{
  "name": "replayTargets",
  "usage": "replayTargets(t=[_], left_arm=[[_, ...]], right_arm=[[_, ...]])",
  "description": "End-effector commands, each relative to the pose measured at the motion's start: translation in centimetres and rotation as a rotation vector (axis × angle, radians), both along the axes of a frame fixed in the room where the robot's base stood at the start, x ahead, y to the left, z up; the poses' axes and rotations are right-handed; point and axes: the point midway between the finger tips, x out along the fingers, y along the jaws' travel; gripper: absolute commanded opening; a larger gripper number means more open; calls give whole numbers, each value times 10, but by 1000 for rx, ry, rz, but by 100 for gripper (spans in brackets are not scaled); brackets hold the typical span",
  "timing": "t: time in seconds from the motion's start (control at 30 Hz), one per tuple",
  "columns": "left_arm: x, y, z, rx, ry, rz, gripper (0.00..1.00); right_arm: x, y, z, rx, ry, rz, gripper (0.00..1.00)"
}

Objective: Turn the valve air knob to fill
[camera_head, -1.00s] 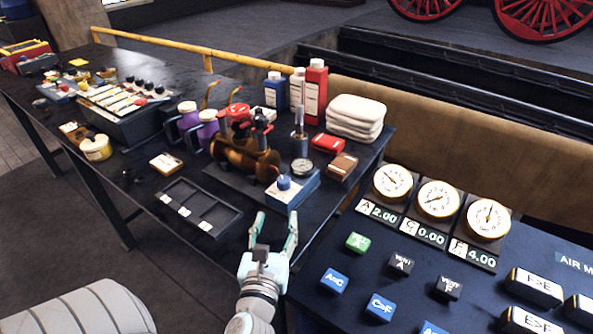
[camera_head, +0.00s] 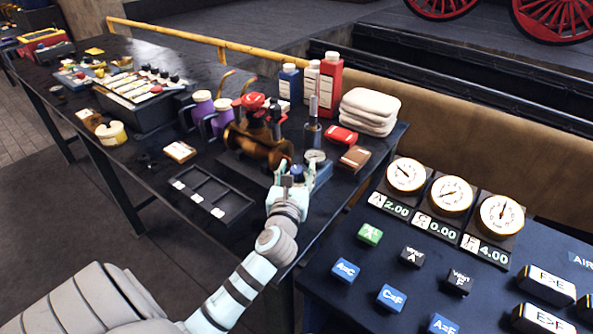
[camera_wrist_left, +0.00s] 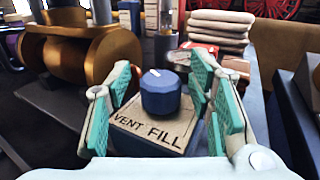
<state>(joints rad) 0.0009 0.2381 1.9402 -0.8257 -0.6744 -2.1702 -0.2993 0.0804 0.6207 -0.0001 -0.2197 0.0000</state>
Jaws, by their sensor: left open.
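The valve air knob is a round blue knob with a white mark on its top, in the left wrist view (camera_wrist_left: 160,92). It sits on a box with a tan label plate (camera_wrist_left: 150,125) reading VENT and FILL. The white mark points toward the back, slightly left. My left gripper (camera_wrist_left: 162,85) is open, with its teal-padded fingers on either side of the knob; I see gaps between pads and knob. In the head view the left gripper (camera_head: 294,175) largely covers the blue box. My right gripper is not in view.
A brass valve body (camera_head: 255,148) with a red knob stands just left of the box. A red case (camera_head: 341,136), a brown block (camera_head: 355,158) and folded towels (camera_head: 369,111) lie behind. A black tray (camera_head: 212,198) lies left. A control panel with gauges (camera_head: 452,195) is at right.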

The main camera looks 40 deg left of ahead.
Motion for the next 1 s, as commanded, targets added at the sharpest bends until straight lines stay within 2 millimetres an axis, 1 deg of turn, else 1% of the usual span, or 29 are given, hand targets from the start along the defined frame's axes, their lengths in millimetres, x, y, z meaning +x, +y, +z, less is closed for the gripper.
replayTargets(t=[0.03,0.07,0.1,0.33,0.53,0.67,0.87,1.0], left_arm=[[0,0,0,0,0,0,48],[0,0,0,0,0,0,43],[0,0,0,0,0,0,37],[0,0,0,0,0,0,0],[0,0,0,1,0,-7,0],[0,0,2,5,1,-33,0],[0,1,4,7,2,-126,0],[0,1,4,7,1,-231,0]], right_arm=[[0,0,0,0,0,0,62],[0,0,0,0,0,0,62],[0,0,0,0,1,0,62],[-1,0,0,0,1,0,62],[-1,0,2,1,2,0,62],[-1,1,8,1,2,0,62],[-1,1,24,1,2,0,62],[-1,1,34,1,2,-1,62]])
